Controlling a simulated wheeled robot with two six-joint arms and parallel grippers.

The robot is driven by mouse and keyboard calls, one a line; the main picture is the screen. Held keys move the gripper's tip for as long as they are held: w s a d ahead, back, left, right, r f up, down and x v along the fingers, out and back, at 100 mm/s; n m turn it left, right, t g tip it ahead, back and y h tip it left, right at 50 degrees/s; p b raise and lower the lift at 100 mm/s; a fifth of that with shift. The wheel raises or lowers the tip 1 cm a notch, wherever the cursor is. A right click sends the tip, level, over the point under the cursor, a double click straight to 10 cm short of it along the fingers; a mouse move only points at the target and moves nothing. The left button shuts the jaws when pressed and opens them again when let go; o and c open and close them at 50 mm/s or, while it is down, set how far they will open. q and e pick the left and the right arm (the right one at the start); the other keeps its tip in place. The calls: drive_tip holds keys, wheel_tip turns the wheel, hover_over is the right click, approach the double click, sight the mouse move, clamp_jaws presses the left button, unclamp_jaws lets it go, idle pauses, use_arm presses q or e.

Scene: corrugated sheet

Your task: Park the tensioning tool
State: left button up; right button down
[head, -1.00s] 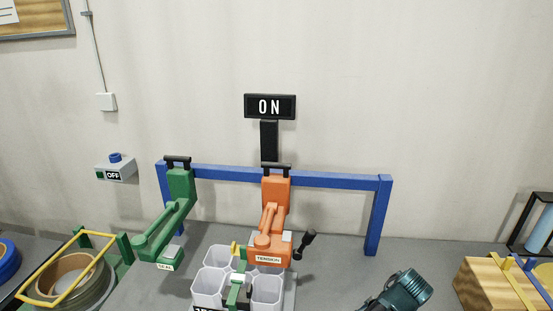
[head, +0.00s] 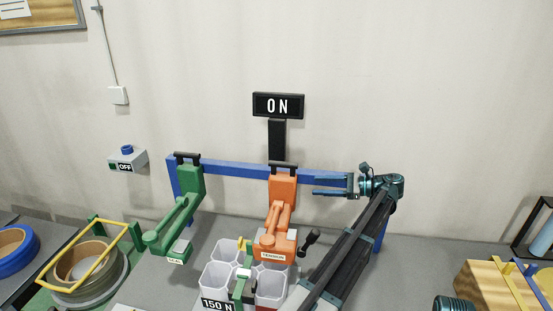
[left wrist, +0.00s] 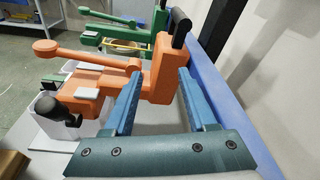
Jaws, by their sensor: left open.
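The orange tensioning tool (head: 283,190), labelled TENSION, stands upright at the blue rail, below the ON sign. Its black top bar is at rail height, and its lower end is above the pale cups. A black crank sticks out on its right. My left gripper (head: 316,186) is open and empty, right of the tool's upper body and pointing left at it. In the left wrist view, the orange body (left wrist: 165,75) shows between and beyond the two fingertips (left wrist: 158,74). I cannot tell whether they touch it. My right gripper is not in view.
A green SEAL tool (head: 188,185) hangs on the blue rail (head: 235,170) to the left. Pale cups (head: 217,277) with a 150 N display stand below. A strap coil (head: 85,265) is at left, a wooden crate (head: 490,290) at right. The ON sign (head: 278,106) is above.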

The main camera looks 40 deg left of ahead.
use_arm(q)
drive_tip(key=g+y, duration=0.1)
drive_tip(key=g, duration=0.1)
approach(276, 164)
drive_tip(key=x, duration=1)
drive_tip(key=shift+w+a+f, duration=0.25)
drive_tip(key=shift+w+f, duration=0.05)
drive_tip(key=shift+w, duration=0.1)
clamp_jaws()
idle(1.0)
